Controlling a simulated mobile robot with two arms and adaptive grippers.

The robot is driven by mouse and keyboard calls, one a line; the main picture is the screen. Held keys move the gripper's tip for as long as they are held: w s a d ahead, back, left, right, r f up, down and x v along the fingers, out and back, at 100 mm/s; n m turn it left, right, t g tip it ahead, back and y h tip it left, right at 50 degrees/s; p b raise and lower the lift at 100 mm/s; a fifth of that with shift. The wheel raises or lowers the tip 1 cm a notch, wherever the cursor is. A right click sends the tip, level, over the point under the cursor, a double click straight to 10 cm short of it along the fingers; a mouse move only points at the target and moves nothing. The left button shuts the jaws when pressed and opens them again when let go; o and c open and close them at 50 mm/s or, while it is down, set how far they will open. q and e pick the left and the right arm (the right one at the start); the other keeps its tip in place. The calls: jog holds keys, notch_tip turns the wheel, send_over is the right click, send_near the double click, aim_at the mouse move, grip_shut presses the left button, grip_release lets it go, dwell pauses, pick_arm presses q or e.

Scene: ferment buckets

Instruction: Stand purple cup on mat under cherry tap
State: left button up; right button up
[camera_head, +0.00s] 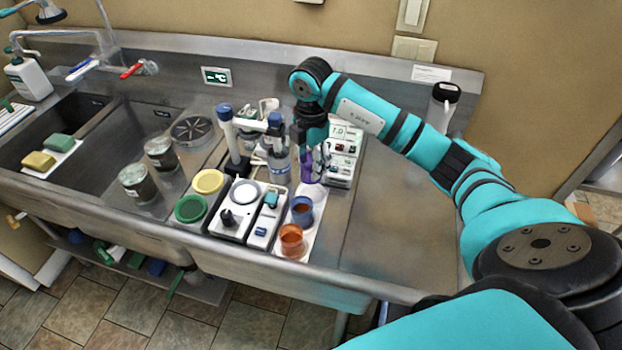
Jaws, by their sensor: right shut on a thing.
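The purple cup (306,172) shows near the middle of the worktop, partly hidden by my right gripper (314,160). My right gripper is shut on it, with the fingers pointing down. Whether the cup touches the surface under it I cannot tell. A tap with a red handle (132,71) is on the wall at the left, above the sink. I cannot tell whether it is the cherry tap, or which piece is the mat. My left gripper is not in view.
A blue cup (302,211) and an orange cup (291,241) stand on a white tray (314,228). Yellow (208,181) and green (190,208) discs, a bottle (279,168) and white devices crowd the left. The steel worktop (395,235) at right is clear.

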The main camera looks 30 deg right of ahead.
aim_at(308, 154)
notch_tip(308, 154, up, 3)
jog(key=shift+r+b, duration=0.15)
jog(key=shift+b, duration=0.15)
jog(key=n, duration=0.1)
jog(key=a+n, duration=0.1)
jog(key=n, duration=0.1)
jog(key=shift+s, duration=0.25)
jog(key=s+a+n, duration=0.1)
jog(key=n, duration=0.3)
jog(key=a+n, duration=0.1)
jog(key=n, duration=0.3)
jog(key=s+a+n, duration=0.1)
jog(key=a+n, duration=0.1)
jog(key=n, duration=0.3)
jog(key=shift+s, duration=0.35)
jog(key=s+a+m, duration=0.4)
jog(key=s+m, duration=0.2)
jog(key=m, duration=1.1)
jog(key=s+a+f+m+b, duration=0.1)
jog(key=s+a+m, duration=0.3)
jog(key=m, duration=1.4)
jog(key=shift+s+a, duration=0.2)
jog(key=shift+s, duration=0.65)
jog(key=shift+f, duration=0.1)
